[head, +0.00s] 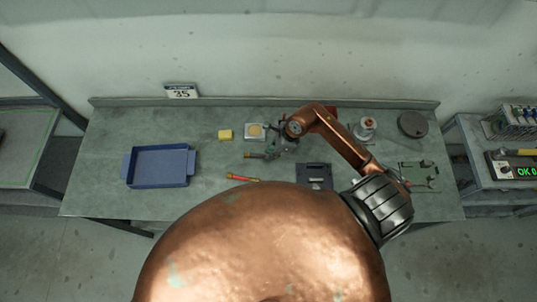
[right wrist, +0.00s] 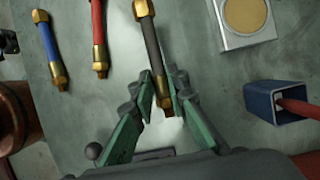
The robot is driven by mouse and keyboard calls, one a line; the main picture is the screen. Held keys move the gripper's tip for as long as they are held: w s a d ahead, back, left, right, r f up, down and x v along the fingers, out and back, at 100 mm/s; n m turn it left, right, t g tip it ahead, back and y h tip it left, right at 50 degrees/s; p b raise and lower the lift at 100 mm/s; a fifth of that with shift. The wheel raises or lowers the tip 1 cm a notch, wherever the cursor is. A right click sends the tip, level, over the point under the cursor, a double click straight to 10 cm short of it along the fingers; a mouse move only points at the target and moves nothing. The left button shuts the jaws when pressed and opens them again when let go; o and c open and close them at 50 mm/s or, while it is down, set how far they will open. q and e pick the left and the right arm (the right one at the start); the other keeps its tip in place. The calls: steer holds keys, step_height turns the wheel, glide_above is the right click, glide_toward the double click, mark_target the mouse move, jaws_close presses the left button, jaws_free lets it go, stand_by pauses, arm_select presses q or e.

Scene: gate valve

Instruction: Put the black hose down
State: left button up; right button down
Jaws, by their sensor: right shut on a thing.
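The black hose (right wrist: 152,45) has brass ends and lies lengthwise between the fingers of my right gripper (right wrist: 162,92) in the right wrist view. The fingers are shut on it near its lower brass end, and the upper end sticks out beyond them. In the head view my right gripper (head: 274,150) is low over the middle of the bench (head: 215,155). I cannot tell whether the hose touches the bench top. My left gripper is out of view.
A red hose (right wrist: 97,35) and a blue hose (right wrist: 48,45) lie left of the black one. A blue square holder (right wrist: 275,103) and a pad with a yellow disc (right wrist: 245,15) are to the right.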

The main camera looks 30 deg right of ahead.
steer(key=shift+w+f, duration=0.45)
steer(key=shift+f, duration=0.05)
step_height(320, 180, down, 2)
steer(key=shift+f+p, duration=0.1)
steer(key=shift+p, duration=0.5)
steer(key=shift+f, duration=0.45)
steer(key=shift+d+f, duration=0.1)
steer(key=shift+f, duration=0.05)
steer(key=c, duration=1.9)
jaws_free()
